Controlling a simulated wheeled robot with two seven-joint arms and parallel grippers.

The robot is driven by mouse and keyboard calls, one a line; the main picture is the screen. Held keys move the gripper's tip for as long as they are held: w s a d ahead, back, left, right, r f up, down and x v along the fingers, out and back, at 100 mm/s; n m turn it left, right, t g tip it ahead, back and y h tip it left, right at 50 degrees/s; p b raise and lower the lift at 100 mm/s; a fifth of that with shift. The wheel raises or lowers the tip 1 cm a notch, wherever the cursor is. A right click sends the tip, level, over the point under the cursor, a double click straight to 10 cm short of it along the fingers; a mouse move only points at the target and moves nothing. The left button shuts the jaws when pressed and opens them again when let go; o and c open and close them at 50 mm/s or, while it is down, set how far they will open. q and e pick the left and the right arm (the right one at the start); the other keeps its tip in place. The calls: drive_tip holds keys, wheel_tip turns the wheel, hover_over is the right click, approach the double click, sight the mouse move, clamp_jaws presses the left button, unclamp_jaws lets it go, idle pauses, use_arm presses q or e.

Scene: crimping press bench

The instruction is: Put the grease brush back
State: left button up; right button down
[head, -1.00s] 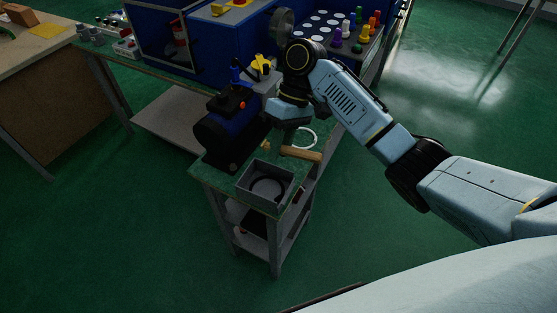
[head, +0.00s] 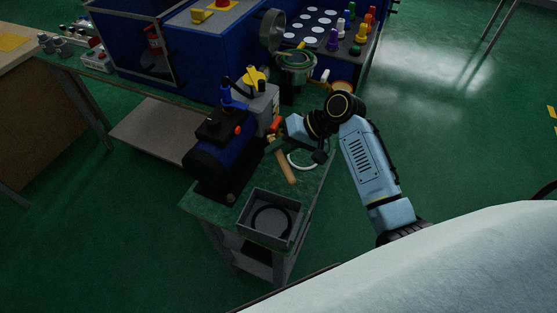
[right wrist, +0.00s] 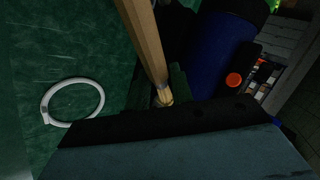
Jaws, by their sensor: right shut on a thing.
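The grease brush (head: 286,168) shows as a pale wooden handle, tilted, above the green bench top in the head view. My right gripper (head: 277,140) is shut on it near the handle's upper end, beside the blue press. In the right wrist view the handle (right wrist: 143,38) runs from the top edge down to the gripper (right wrist: 163,98). I cannot make out the bristles. A round pot (head: 292,62) with a green rim and a raised round lid stands at the back; I cannot tell if it belongs to the brush. My left gripper is not in view.
The dark blue press (head: 215,145) stands left of the gripper. A white ring (head: 302,163) lies on the bench and also shows in the wrist view (right wrist: 47,105). A grey box (head: 243,228) holding a dark ring sits at the front corner. A panel with coloured knobs (head: 318,45) is behind.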

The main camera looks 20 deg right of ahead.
drive_tip(key=shift+f, duration=0.35)
wheel_tip(320, 180, down, 3)
drive_tip(key=shift+f+b, duration=0.1)
drive_tip(key=shift+b, duration=0.3)
drive_tip(key=shift+f, duration=0.65)
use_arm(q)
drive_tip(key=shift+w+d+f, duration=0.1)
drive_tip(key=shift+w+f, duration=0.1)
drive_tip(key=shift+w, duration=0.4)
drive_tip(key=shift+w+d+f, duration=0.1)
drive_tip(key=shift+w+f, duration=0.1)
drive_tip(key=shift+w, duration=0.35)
use_arm(e)
drive_tip(key=c, duration=1.2)
unclamp_jaws()
drive_tip(key=shift+r, duration=0.15)
